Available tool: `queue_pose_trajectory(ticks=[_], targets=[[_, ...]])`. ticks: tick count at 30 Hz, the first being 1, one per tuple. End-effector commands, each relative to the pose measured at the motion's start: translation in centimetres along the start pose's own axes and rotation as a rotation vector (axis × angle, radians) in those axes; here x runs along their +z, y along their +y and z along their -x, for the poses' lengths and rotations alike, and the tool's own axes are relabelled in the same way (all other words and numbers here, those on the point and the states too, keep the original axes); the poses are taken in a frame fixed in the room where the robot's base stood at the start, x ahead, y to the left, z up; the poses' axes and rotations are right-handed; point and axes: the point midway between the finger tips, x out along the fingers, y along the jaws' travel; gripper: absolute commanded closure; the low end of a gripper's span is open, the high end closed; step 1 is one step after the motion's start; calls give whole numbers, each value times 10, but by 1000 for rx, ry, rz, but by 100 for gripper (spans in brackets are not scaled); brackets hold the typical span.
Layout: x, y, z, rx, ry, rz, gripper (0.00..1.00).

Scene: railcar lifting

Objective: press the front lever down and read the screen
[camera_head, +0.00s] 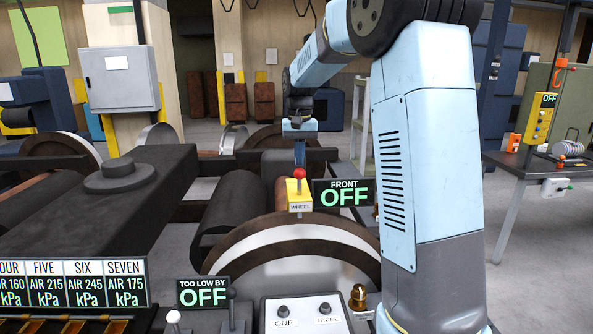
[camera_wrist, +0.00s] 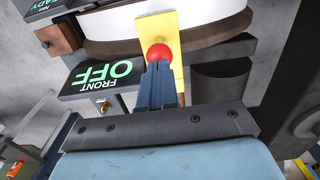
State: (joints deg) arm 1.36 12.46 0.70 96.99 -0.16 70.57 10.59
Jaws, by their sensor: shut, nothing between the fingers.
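The red-knobbed lever (camera_head: 299,173) rises from a yellow box (camera_head: 300,191) labelled WHEEL on the wheel at centre. The black screen (camera_head: 343,193) beside it reads FRONT OFF in green. My gripper (camera_head: 300,162) is shut and empty, pointing down just above the red knob. In the wrist view, the fingertips (camera_wrist: 157,66) reach the near edge of the red knob (camera_wrist: 158,52). I cannot tell whether they touch. The FRONT screen (camera_wrist: 103,77) also shows there, reading OFF. The lever's stem below the knob is mostly hidden.
A screen (camera_head: 203,292) reads TOO LOW BY OFF at the bottom, near a panel (camera_head: 306,314) labelled ONE and THREE. A gauge display (camera_head: 74,283) stands at lower left. A dark beam (camera_head: 110,205) runs along the left. A table (camera_head: 520,168) stands right.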

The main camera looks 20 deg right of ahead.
Motion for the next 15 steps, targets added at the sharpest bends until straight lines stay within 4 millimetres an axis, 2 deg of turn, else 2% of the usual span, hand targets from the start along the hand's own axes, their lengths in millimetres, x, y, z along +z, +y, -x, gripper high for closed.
queue_pose_trajectory(ticks=[15], targets=[[0,0,-13,0,-1,0,100]])
